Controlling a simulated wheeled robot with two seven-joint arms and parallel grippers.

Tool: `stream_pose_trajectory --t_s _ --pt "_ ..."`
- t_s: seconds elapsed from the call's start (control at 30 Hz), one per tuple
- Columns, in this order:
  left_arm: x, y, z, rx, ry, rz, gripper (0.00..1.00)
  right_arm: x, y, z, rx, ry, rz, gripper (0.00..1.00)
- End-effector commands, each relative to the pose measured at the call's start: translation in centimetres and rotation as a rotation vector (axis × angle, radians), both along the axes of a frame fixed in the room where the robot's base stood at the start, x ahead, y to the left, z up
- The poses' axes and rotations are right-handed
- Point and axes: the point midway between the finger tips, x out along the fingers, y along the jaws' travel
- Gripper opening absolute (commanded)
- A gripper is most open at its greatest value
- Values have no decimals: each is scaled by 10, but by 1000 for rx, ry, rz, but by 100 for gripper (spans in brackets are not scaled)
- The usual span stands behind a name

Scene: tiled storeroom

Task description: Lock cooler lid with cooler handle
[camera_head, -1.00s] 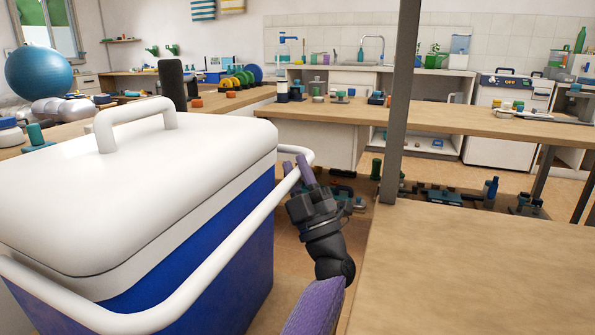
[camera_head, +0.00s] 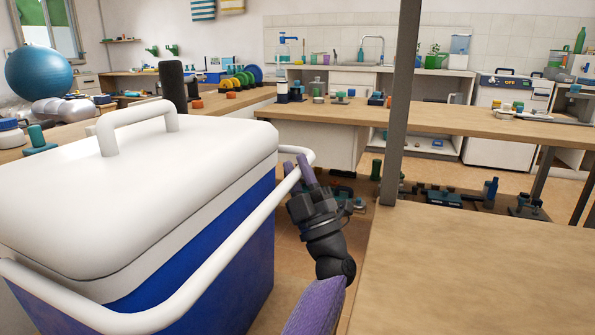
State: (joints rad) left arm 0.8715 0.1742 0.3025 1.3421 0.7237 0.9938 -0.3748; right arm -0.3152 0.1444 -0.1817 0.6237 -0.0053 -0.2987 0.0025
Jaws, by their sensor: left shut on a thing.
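The cooler has a blue body (camera_head: 240,262) and a white lid (camera_head: 190,160), which sits down on the body. A white grip (camera_head: 135,113) stands up on top of the lid. The white cooler handle (camera_head: 225,252) is a long bar that runs along the cooler's near right side, below the lid's top, and bends at the far corner. My left gripper (camera_head: 299,168), with purple fingers, is shut on the handle near that far right corner. The fingers hide a little of the bar. My right gripper is out of view.
A wooden tabletop (camera_head: 480,270) lies close to the right of my left arm, with a grey post (camera_head: 402,110) at its far edge. A long bench (camera_head: 440,119) with small items stands behind. Several tools lie low beyond the gripper.

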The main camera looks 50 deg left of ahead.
Motion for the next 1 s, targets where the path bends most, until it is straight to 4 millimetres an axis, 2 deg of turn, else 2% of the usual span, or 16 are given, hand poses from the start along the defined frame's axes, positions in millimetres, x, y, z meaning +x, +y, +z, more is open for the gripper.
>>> stream_pose_trajectory --t_s 0.07,0.17,0.33,0.47,0.63,1.0 --pt "-1 0 12 0 -4 -1 0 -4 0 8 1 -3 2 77" --pt "-2 1 25 0 -6 -1 0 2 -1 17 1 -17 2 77" --pt "-5 5 59 1 -8 0 0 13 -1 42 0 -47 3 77" --pt "-8 12 84 -100 -65 -2 0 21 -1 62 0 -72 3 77" --pt "-15 25 114 -115 -71 0 0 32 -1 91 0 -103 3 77" --pt "-38 65 169 -435 -250 -2 0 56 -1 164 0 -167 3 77"
